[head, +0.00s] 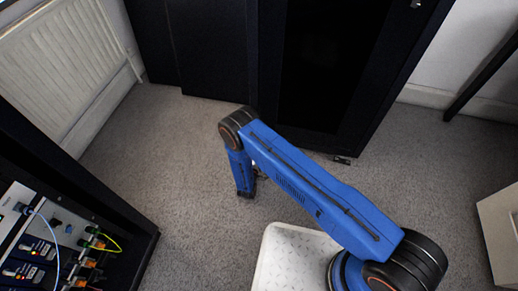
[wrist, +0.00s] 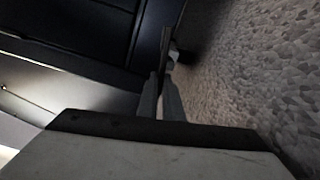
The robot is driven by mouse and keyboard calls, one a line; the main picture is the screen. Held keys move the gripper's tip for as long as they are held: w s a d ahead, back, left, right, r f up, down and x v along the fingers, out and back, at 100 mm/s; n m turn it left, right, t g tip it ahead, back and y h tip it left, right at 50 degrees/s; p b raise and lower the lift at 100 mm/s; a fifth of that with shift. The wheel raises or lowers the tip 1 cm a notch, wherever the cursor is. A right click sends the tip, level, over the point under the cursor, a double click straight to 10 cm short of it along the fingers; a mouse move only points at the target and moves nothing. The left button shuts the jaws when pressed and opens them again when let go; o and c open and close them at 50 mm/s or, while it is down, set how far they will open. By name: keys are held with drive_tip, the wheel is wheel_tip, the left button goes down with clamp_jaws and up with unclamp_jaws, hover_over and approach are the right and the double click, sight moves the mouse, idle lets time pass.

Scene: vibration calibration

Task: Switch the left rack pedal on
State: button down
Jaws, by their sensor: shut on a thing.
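My blue arm reaches down to the floor in front of a dark rack cabinet (head: 330,60) in the head view. My gripper is mostly hidden behind the arm there. In the wrist view my gripper (wrist: 163,76) has its two grey fingers close together, shut on a small dark piece low by the rack. I cannot tell whether this piece is the left rack pedal. A thin dark upright part (wrist: 174,38) and a small grey bit show just beyond the fingertips. A small dark fitting (head: 342,160) shows on the carpet at the rack's foot, apart from my arm.
Another rack (head: 40,255) with lit modules and cables stands at the lower left. A white radiator (head: 62,60) is on the left wall. A light box (head: 500,235) is at the right edge. Grey carpet (head: 180,150) lies clear left of my arm.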

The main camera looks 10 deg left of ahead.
idle(0.3)
drive_tip(key=c, duration=1.9)
unclamp_jaws()
drive_tip(key=shift+s, duration=0.1)
drive_tip(key=s, duration=1.7)
drive_tip(key=shift+s, duration=0.1)
